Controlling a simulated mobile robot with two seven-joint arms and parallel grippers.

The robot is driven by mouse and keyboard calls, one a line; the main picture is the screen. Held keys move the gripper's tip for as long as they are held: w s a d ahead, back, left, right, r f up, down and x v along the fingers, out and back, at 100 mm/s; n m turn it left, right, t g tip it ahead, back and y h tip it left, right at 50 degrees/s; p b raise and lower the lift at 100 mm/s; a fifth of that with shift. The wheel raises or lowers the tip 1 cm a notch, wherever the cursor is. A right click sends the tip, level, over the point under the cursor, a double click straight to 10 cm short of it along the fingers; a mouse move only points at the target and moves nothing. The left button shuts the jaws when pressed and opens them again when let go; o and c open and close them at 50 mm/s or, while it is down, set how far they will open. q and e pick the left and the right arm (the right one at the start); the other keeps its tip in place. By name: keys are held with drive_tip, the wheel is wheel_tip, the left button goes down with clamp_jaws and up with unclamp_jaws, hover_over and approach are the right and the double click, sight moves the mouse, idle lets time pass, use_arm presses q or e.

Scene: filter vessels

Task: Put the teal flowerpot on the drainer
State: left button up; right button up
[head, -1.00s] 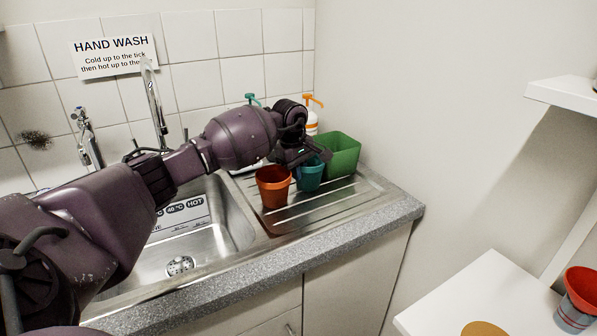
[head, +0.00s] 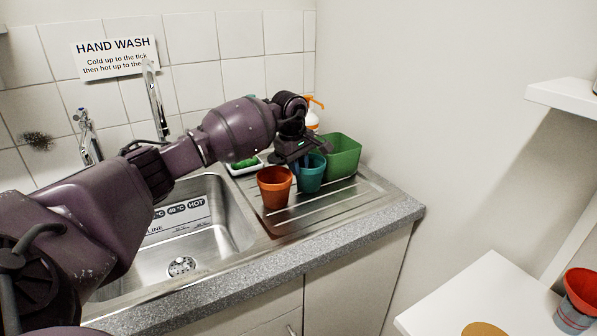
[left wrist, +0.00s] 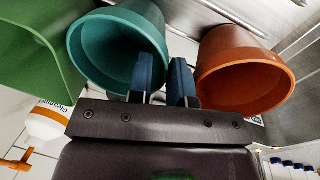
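The teal flowerpot (head: 310,178) stands upright on the ribbed steel drainer (head: 335,205), between an orange pot and a green container. My left gripper (head: 303,160) is at its rim, pointing down. In the left wrist view the teal flowerpot (left wrist: 105,45) is at upper left. There the blue fingers of my left gripper (left wrist: 163,75) are a little apart, one in front of the pot's mouth and one just outside its rim. The gap looks wider than the pot's wall. My right gripper is not in view.
The orange pot (head: 274,187) stands close on the left, the green container (head: 343,155) close on the right. A white orange-topped bottle (head: 312,117) and a dish with a green sponge (head: 246,163) are behind. The drainer's front right is clear. The sink (head: 190,240) is left.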

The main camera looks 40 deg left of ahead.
use_arm(q)
wheel_tip(320, 180, up, 10)
drive_tip(key=s, duration=0.1)
drive_tip(key=shift+s+a+f+p, duration=0.15)
drive_tip(key=shift+s+f+p, duration=0.05)
drive_tip(key=shift+s+p, duration=0.1)
idle(0.5)
